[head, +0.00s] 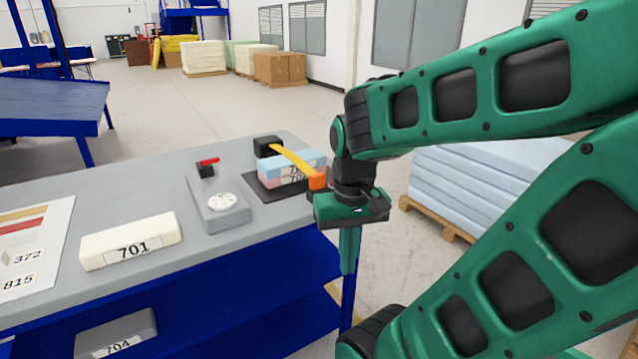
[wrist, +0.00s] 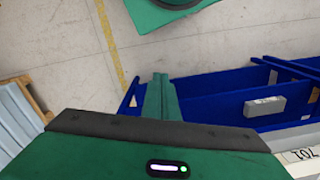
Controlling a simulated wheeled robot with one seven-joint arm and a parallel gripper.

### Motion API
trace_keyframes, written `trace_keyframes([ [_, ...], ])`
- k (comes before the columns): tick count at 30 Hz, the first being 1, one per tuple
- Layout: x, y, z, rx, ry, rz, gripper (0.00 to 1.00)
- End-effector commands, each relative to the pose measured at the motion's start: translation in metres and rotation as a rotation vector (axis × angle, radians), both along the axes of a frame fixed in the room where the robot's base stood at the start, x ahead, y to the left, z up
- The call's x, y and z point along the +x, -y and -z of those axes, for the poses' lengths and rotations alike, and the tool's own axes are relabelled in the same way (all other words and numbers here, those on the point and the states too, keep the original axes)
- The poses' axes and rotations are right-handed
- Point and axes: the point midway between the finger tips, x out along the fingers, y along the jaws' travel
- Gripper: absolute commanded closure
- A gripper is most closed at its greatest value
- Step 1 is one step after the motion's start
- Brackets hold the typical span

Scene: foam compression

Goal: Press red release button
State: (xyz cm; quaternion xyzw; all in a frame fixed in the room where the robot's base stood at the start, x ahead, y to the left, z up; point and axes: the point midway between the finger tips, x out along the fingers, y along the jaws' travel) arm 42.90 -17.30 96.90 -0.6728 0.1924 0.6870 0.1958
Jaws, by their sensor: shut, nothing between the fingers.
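A grey device (head: 218,212) with a round white dial (head: 222,201) lies on the grey table. A small red part (head: 208,161) sits on a black block at its far end; it is too small to tell whether it is a button or a lever. My gripper (head: 348,272) points down beside the table's right end, apart from the red part and to its right. Its green fingers are together and empty. The fingers also show in the wrist view (wrist: 160,78), over the floor; the red part is not seen there.
Right of the device, stacked blue and pink foam (head: 283,172) lies under a yellow strap (head: 293,158) with an orange end (head: 317,181), close to my wrist. A cream block marked 701 (head: 131,240) lies nearer. A grey block (head: 115,333) is on the blue lower shelf.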

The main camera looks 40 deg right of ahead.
Motion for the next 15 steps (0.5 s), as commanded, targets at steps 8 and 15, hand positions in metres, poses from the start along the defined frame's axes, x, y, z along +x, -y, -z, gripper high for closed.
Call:
trace_keyframes([
  [8, -0.003, 0.005, -0.008, -0.005, 0.034, 0.011, 1.00],
  [15, 0.079, 0.043, -0.028, -0.028, 0.204, 0.086, 1.00],
])
